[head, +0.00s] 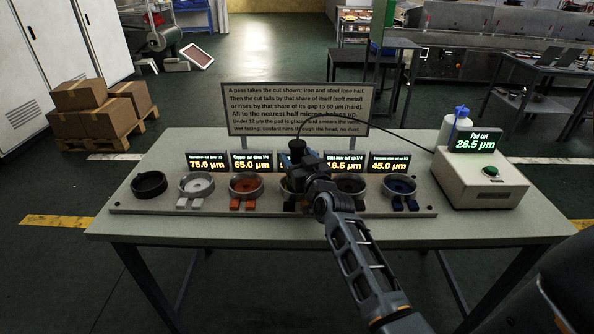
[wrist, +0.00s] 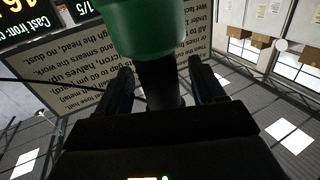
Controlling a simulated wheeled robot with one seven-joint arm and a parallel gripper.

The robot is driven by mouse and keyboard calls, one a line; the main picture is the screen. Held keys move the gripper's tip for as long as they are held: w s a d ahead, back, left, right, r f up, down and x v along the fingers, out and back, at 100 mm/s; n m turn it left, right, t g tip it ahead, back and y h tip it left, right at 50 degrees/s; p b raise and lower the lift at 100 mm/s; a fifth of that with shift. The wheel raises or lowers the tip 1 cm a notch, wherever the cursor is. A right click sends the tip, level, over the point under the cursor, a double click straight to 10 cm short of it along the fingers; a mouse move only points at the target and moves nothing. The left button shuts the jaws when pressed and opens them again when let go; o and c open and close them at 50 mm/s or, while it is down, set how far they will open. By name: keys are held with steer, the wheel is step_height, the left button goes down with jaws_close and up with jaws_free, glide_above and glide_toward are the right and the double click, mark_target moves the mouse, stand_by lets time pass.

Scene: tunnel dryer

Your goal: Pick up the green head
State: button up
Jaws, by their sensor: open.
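The green head (wrist: 140,28) shows in the wrist view as a round green body at the top, cut off by the frame. A dark stem or handle (wrist: 160,85) runs from it down between the two fingers of my gripper (wrist: 163,85). The fingers are open, one on each side of the stem; I cannot tell whether either touches it. In the head view my gripper (head: 296,165) is over the middle of the row of heads on the table, and my arm hides the green head there.
Displays and a sign (head: 250,105) stand behind. A box reading 26.5 µm (head: 482,185) sits right.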

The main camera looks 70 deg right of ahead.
steer(key=shift+w+d, duration=0.15)
steer(key=shift+c, duration=0.4)
jaws_close()
stand_by(0.5)
steer(key=shift+r, duration=0.2)
